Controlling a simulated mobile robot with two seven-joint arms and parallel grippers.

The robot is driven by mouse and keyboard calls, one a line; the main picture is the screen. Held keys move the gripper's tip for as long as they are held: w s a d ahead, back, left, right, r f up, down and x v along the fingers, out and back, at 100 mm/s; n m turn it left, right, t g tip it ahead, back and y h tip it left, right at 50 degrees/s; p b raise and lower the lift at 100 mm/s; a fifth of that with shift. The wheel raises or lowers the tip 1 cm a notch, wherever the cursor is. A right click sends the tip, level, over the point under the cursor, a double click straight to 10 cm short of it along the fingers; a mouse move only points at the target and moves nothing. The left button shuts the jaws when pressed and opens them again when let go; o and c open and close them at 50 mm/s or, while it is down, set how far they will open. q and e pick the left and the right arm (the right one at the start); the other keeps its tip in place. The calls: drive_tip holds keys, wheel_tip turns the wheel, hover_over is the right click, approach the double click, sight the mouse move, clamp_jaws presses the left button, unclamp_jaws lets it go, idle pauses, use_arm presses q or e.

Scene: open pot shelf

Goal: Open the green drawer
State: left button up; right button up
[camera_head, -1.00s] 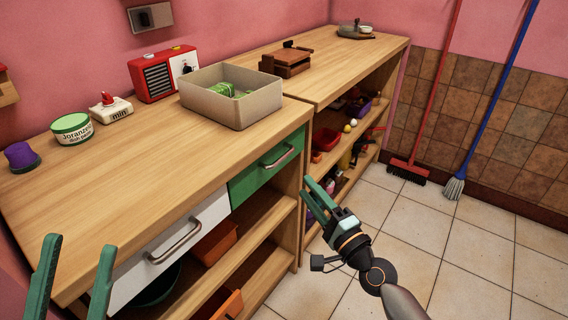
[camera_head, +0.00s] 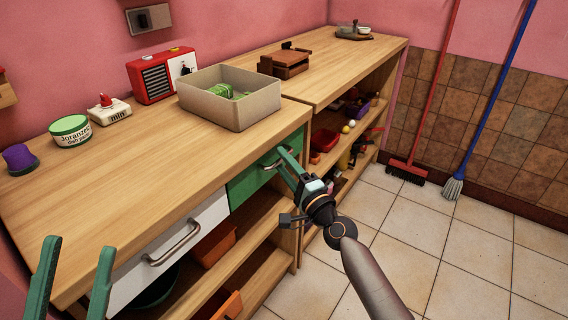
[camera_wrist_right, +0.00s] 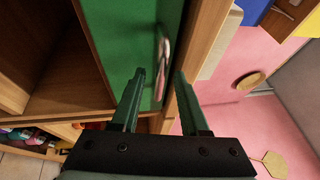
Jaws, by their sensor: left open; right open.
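The green drawer (camera_head: 248,181) is shut in the wooden counter, to the right of a white drawer (camera_head: 168,248). Its metal handle (camera_wrist_right: 163,66) shows in the right wrist view, ahead of my right gripper and roughly in line with the gap between the fingers. My right gripper (camera_head: 285,163) is open in front of the drawer front and partly hides the handle in the head view. In the right wrist view the open fingers (camera_wrist_right: 160,82) hold nothing. My left gripper (camera_head: 75,268) is open and empty at the lower left, near the counter's front edge.
On the counter (camera_head: 120,165) stand a grey bin (camera_head: 235,110), a red radio (camera_head: 152,82), a tub (camera_head: 70,131) and a purple item (camera_head: 19,158). Open shelves with orange bins (camera_head: 214,243) lie below the drawers.

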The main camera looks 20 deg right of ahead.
clamp_jaws()
idle(1.3)
